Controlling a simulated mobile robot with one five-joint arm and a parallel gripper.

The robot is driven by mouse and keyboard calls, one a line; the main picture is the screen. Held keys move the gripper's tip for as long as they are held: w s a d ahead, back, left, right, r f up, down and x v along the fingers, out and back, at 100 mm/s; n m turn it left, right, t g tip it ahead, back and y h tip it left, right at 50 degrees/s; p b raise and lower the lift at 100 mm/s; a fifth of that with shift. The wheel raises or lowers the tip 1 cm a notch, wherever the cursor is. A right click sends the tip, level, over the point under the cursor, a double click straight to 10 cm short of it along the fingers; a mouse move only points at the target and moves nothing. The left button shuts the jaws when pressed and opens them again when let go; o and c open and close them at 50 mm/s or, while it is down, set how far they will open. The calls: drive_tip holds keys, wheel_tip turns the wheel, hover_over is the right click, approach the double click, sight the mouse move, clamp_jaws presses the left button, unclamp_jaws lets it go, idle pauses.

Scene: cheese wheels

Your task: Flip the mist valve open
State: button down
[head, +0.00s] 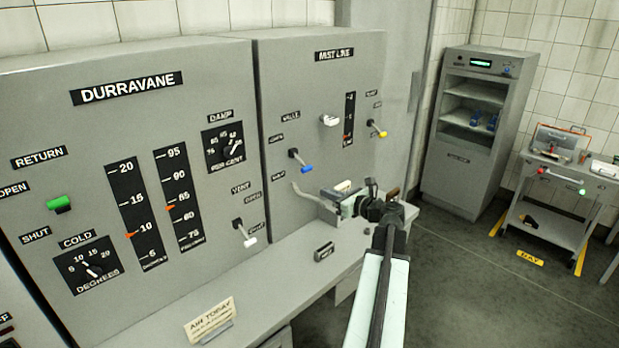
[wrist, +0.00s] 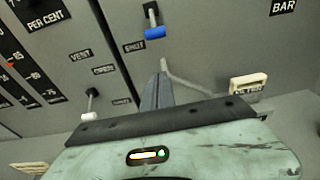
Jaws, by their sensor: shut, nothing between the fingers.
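The mist valve is a lever with a blue handle (head: 306,168) on the MIST LINE panel (head: 318,100), beside the VALVE label. The handle tilts down from its pivot, toward the lower label. In the wrist view the blue handle (wrist: 155,33) hangs down beside a SHUT label (wrist: 133,46). My gripper (head: 301,190) is below the lever, close to the panel. Its fingers (wrist: 162,72) are shut and empty. They point up toward the handle with a visible gap; I cannot tell the depth between them.
A white-tipped vent lever (head: 249,239) is to the left. A grey ledge (head: 262,285) runs below. A cabinet (head: 462,180) and a cart (head: 548,222) stand right, with open floor between.

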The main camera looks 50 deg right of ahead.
sight(302, 163)
drive_tip(key=shift+d, duration=0.1)
drive_tip(key=w+r+p, duration=0.2)
drive_tip(key=w, duration=0.6)
drive_tip(key=shift+w+d+r+p, duration=0.25)
drive_tip(key=shift+w+d+p, duration=0.05)
drive_tip(key=shift+w+d, duration=0.1)
